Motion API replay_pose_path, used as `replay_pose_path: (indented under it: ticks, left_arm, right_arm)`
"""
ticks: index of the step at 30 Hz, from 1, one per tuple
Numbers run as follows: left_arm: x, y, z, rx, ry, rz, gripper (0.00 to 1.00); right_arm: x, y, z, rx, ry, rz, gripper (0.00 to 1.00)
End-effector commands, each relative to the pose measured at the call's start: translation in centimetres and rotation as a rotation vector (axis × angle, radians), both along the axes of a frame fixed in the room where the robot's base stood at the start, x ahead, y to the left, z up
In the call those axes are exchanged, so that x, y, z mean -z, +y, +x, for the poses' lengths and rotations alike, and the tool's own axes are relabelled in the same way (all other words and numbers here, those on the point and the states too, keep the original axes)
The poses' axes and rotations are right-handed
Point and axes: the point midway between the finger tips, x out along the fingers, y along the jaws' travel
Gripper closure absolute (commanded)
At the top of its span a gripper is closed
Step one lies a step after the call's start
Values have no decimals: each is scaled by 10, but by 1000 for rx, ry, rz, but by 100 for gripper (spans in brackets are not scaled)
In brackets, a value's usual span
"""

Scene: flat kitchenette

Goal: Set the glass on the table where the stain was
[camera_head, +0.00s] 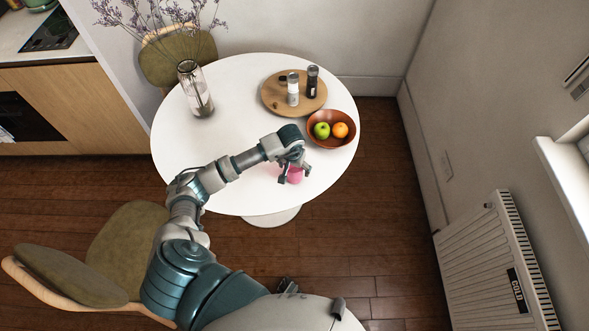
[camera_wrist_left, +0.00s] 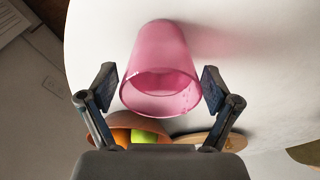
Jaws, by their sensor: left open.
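A pink translucent glass (camera_head: 295,175) is at the near right part of the round white table (camera_head: 235,185). In the left wrist view the glass (camera_wrist_left: 158,60) shows large, with its open mouth toward the camera; it appears to stand on the table. My left gripper (camera_head: 295,173) is open, with one finger on each side of the glass. In the left wrist view a gap shows between each finger of the gripper (camera_wrist_left: 160,88) and the glass. I see no stain on the visible tabletop; the arm covers part of it.
A brown bowl (camera_head: 318,142) with a green apple (camera_head: 321,130) and an orange (camera_head: 340,130) is just behind the gripper. A round wooden board (camera_head: 272,97) holds two shakers. A glass vase (camera_head: 195,90) with dried stems stands back left. The table's left and front are clear.

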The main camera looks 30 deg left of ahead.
Motion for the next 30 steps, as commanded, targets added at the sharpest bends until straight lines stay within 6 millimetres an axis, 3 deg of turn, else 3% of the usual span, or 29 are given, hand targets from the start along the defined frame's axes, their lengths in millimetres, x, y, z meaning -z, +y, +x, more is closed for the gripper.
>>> replay_pose_path:
  ticks: [6, 12, 18, 30]
  left_arm:
    - [-52, 0, -6, 1, -6, 3, 11]
    - [-87, -2, -11, 1, -3, 2, 11]
    - [-101, -2, -14, 1, 0, 1, 11]
    - [-102, -2, -14, 0, 1, 1, 11]
  right_arm:
    - [3, 0, -5, 1, 9, -1, 5]
    - [5, -1, -8, 1, 15, -2, 5]
    - [4, -1, -6, 0, 11, -1, 5]
    - [3, 0, -4, 0, 5, 0, 5]
